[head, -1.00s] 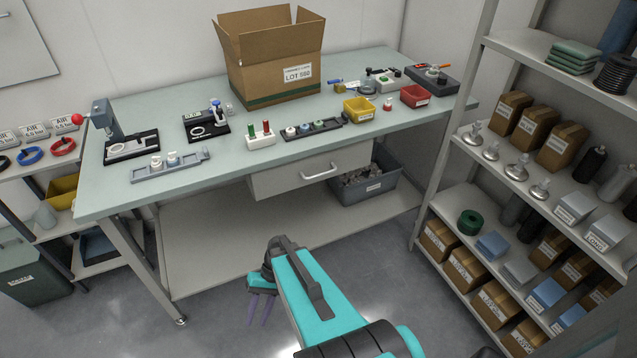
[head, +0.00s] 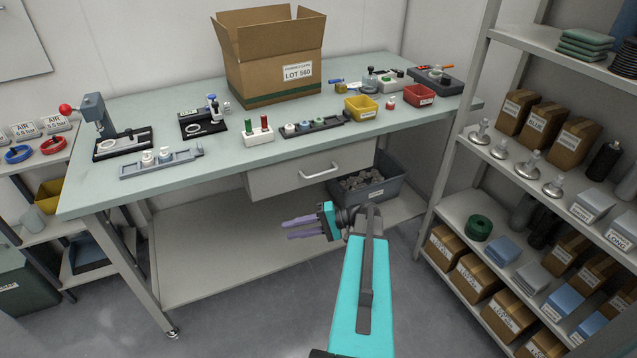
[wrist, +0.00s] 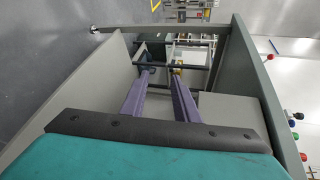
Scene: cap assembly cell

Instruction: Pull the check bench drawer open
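The check bench (head: 210,145) has a pale drawer (head: 270,183) under its front edge. The drawer looks shut, and its bar handle (head: 322,172) is in plain view. My gripper (head: 284,229) is below and in front of the drawer in the head view, its purple fingers pointing left. It is apart from the handle. In the wrist view the two fingers (wrist: 161,72) stand apart with nothing between them. A pale block at the right there (wrist: 232,118) seems to be the drawer; no handle can be made out in that view.
A grey bin (head: 385,190) stands on the bench's lower shelf (head: 215,265), right of the drawer. A shelving rack (head: 455,165) with boxes is close on the right. A bench leg (head: 135,275) stands at the left. The floor before the bench is clear.

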